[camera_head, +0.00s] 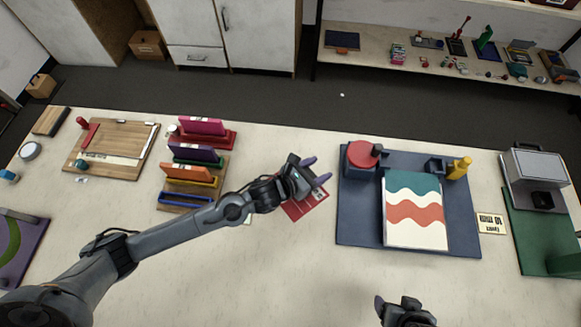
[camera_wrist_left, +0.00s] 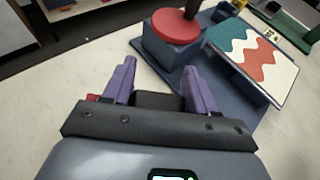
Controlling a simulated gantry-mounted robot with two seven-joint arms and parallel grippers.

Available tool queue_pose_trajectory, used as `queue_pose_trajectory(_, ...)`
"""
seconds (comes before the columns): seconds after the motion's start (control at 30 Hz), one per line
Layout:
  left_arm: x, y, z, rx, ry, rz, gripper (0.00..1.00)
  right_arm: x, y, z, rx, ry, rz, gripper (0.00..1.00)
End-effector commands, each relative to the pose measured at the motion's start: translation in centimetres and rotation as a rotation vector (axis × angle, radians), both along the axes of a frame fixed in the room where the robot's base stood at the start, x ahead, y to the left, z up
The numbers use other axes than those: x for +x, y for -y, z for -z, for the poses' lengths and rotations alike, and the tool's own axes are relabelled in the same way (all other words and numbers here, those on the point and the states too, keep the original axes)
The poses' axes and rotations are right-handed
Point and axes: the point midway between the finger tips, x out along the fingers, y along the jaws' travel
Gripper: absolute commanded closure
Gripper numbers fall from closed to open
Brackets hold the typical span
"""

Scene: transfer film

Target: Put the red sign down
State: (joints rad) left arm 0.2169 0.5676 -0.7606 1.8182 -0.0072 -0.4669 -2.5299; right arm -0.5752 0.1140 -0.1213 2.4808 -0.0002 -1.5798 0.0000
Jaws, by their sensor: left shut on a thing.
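The red sign (camera_head: 306,204) is a small red card with pale markings, partly hidden under my left gripper in the head view. I cannot tell whether the sign touches the table. My right gripper (camera_head: 404,306) is at the bottom edge, away from the sign, and its jaws are not clear.
The blue board (camera_head: 356,225) carries a striped print (camera_head: 415,235), a red round pad (camera_head: 362,154) and a yellow-topped part (camera_head: 459,167). A rack with coloured holders (camera_head: 190,180) stands left. A cream sign (camera_head: 491,223) lies right of the board. The front middle table is clear.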

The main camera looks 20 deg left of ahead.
Motion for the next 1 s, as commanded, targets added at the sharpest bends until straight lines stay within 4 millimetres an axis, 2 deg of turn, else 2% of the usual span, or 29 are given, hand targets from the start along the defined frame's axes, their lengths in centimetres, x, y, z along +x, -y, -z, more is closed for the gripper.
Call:
queue_pose_trajectory(0.13,1.2,-1.4,1.8,0.002,0.003,-0.003,0.76,-0.1,0.0,1.2,0.000,-0.002,0.001,0.24)
queue_pose_trajectory(0.3,3.8,-3.6,4.1,0.002,0.003,-0.005,0.76,-0.2,0.0,3.4,-0.001,-0.005,0.000,0.24)
queue_pose_trajectory(0.6,7.6,-6.8,6.9,0.001,0.004,-0.003,0.76,-0.3,0.2,6.3,-0.009,-0.008,-0.004,0.24)
queue_pose_trajectory(0.87,8.5,-7.6,7.4,0.000,0.003,-0.001,0.76,-0.3,0.3,6.9,-0.012,-0.007,-0.006,0.24)
queue_pose_trajectory(1.0,8.4,-7.5,8.8,-0.001,0.002,0.000,0.76,-0.2,0.3,7.8,-0.011,-0.006,-0.005,0.24)
